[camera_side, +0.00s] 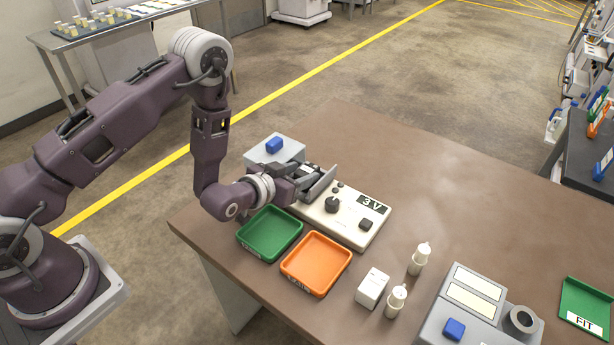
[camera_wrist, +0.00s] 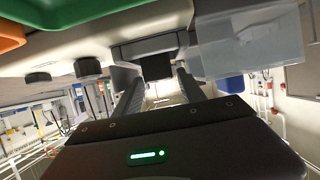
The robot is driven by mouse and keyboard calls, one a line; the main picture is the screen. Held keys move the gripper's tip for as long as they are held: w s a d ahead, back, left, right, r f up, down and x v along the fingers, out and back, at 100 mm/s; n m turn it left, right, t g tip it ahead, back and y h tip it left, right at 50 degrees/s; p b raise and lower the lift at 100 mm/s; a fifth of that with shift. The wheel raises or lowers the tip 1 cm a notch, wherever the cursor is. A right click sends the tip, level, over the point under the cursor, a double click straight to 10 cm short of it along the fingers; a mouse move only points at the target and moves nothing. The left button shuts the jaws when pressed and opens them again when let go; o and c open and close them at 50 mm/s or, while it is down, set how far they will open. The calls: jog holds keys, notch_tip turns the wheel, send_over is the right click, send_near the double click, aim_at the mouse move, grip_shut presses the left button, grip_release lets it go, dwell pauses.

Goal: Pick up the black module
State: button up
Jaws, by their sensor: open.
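In the side view, my gripper (camera_side: 322,180) is low at the far left end of the white unit (camera_side: 345,228) marked 3 V. The block is not clearly seen there, as the gripper and wrist cover that spot.
A grey box (camera_side: 262,152) with a blue block stands close behind my gripper. A green tray (camera_side: 268,250) and an orange tray (camera_side: 302,284) lie in front. A white box (camera_side: 372,288), two bottles and a grey device (camera_side: 455,318) stand to the right. The back right table is clear.

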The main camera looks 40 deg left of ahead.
aim_at(304, 172)
jog(key=x, duration=0.3)
jog(key=shift+w+f, duration=0.1)
grip_shut()
